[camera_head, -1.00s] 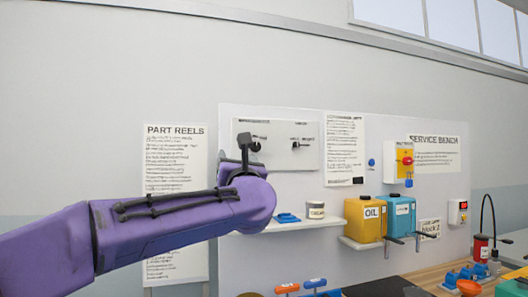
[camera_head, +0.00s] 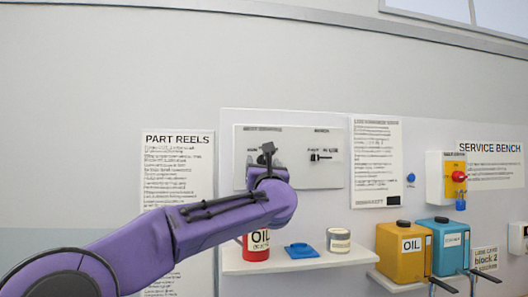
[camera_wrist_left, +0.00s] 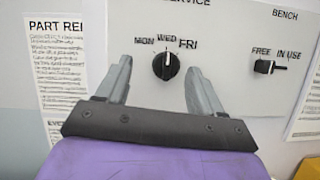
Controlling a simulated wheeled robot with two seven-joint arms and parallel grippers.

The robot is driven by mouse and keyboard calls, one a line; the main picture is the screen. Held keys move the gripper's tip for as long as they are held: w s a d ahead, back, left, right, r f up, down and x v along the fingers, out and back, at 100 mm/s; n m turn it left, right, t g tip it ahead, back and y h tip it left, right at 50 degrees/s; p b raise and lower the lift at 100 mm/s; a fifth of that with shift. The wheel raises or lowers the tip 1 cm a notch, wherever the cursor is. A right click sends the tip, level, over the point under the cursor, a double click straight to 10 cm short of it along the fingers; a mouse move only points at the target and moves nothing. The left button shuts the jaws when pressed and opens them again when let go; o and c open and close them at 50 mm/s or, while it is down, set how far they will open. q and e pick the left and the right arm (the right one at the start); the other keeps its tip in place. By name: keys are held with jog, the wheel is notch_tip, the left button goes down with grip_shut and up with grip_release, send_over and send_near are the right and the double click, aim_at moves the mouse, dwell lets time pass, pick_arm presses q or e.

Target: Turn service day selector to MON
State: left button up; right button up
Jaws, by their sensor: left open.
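The service day selector (camera_wrist_left: 168,67) is a round black knob on a pale panel (camera_head: 300,178). In the left wrist view it has the labels MON, WED and FRI above it, and its mark points up, near WED. In the head view my left gripper (camera_head: 266,153) is in front of the selector and largely hides it. In the left wrist view my left gripper (camera_wrist_left: 159,68) is open, with one grey finger on each side of the knob. I cannot tell how far the fingertips are from the panel. My right gripper is not in view.
A FREE / IN USE bench switch (camera_wrist_left: 266,67) sits right of the selector. Below the panel a shelf (camera_head: 290,265) holds a red oil can (camera_head: 257,252), a blue item (camera_head: 301,250) and a small tin (camera_head: 339,240). Yellow (camera_head: 403,265) and blue (camera_head: 452,262) containers stand further right.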

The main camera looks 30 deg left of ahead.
aim_at(265, 162)
pick_arm(q)
jog(key=w, duration=0.1)
jog(key=w+a, duration=0.1)
jog(key=w+p, duration=0.1)
jog(key=shift+w+a+r, duration=0.2)
jog(key=shift+r, duration=0.1)
jog(key=shift+w+f, duration=0.15)
jog(key=shift+w, duration=0.05)
jog(key=c, duration=1.1)
jog(key=shift+o, duration=0.2)
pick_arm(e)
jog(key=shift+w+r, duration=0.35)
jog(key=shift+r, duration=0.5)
